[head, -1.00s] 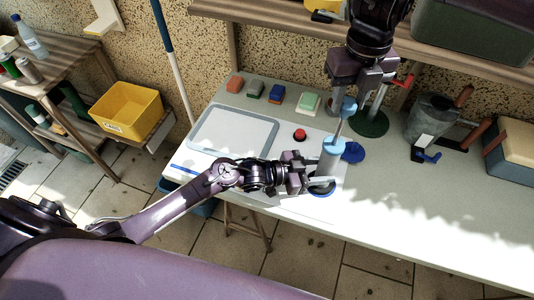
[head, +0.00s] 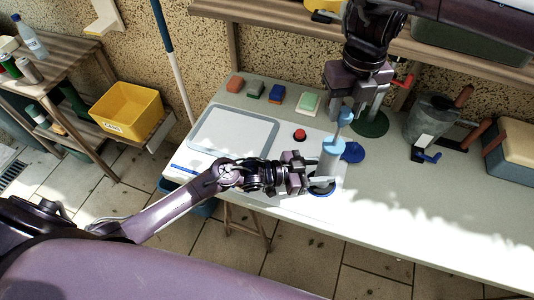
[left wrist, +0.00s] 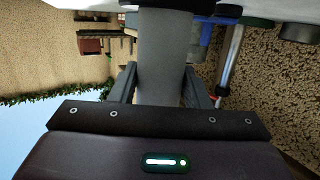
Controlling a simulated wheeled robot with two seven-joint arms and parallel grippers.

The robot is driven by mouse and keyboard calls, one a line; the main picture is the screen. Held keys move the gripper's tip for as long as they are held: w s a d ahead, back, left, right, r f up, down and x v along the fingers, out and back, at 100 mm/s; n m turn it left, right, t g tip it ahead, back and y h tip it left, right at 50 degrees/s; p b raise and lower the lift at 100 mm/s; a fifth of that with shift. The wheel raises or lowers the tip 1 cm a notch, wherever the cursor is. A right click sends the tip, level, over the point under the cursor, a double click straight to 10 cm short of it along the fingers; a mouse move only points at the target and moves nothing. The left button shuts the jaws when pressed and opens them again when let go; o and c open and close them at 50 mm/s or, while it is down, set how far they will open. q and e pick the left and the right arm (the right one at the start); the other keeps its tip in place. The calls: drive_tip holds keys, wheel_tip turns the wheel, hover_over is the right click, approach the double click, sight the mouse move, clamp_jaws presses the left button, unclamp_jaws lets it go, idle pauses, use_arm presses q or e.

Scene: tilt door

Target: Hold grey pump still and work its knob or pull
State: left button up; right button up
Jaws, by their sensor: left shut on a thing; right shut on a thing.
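The grey pump (head: 328,165) stands upright on the table near its front edge, with a light blue cap and a dark blue base. My left gripper (head: 312,184) is shut on the pump's grey body from the left. In the left wrist view the grey body (left wrist: 163,60) fills the space between the fingers (left wrist: 162,85). A thin rod rises from the cap to a light blue knob (head: 346,116). My right gripper (head: 347,108) comes from above and is shut on the knob, partly hiding it.
A grey-rimmed tray (head: 235,133), a red button (head: 300,135) and several coloured blocks (head: 277,94) lie to the left and behind. A blue disc (head: 352,152) and a green round base (head: 371,124) are close by. A watering can (head: 430,119) stands right. The front right table is clear.

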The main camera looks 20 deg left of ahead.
sight(340, 127)
use_arm(q)
drive_tip(key=shift+s, duration=0.1)
use_arm(e)
drive_tip(key=shift+f, duration=3.3)
drive_tip(key=o, duration=1)
drive_tip(key=shift+c, duration=0.2)
drive_tip(key=shift+r, duration=3.7)
